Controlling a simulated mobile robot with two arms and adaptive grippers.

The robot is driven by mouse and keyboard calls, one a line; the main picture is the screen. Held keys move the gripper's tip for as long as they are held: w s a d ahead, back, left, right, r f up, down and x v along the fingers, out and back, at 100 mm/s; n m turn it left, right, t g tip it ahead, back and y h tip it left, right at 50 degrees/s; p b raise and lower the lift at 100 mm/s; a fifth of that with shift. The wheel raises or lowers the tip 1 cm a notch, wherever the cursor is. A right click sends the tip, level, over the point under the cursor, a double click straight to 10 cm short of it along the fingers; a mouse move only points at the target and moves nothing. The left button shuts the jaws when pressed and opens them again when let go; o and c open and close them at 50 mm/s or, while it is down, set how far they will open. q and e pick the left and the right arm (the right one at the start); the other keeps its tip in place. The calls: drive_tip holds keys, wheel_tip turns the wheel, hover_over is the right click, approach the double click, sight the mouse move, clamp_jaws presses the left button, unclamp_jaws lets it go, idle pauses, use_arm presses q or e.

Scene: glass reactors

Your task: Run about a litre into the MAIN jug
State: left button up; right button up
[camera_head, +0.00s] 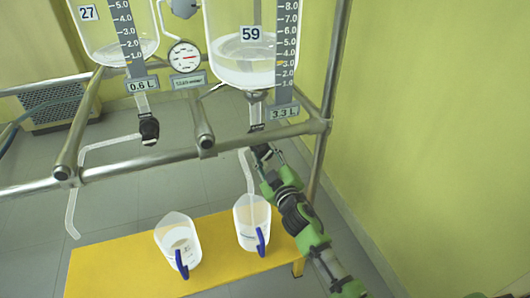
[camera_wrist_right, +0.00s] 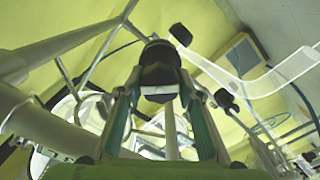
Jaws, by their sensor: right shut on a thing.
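My right gripper (camera_head: 264,153) reaches up to the drain under the right glass vessel (camera_head: 255,65), numbered 59, with a 3.3 L plate. In the right wrist view its fingers are shut on a black valve knob (camera_wrist_right: 160,65). The clear outlet tube (camera_head: 247,172) runs down from this drain to the mouth of the right jug (camera_head: 252,215). A left jug (camera_head: 177,243) stands beside it. Both are translucent with blue handles; I cannot read which is MAIN, nor tell their liquid levels. My left gripper is not in view.
The left vessel (camera_head: 115,45), numbered 27 with a 0.6 L plate, has its own black valve (camera_head: 149,130) and a side tube (camera_head: 73,212). A dial gauge (camera_head: 184,56) sits between the vessels. Metal rails (camera_head: 240,137) cross in front. The jugs stand on a yellow bench (camera_head: 110,268).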

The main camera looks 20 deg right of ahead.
drive_tip(key=n, duration=0.4)
drive_tip(key=shift+n, duration=0.3)
drive_tip(key=n, duration=0.3)
drive_tip(key=shift+n, duration=0.4)
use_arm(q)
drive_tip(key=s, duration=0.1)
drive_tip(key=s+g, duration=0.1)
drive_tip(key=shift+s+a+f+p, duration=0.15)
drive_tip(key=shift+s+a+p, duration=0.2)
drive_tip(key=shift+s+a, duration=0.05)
use_arm(e)
drive_tip(key=n, duration=0.4)
drive_tip(key=shift+f+n, duration=0.15)
drive_tip(key=shift+n, duration=0.25)
drive_tip(key=shift+n, duration=0.3)
drive_tip(key=o, duration=1.1)
drive_tip(key=s, duration=1.2)
drive_tip(key=shift+d, duration=0.15)
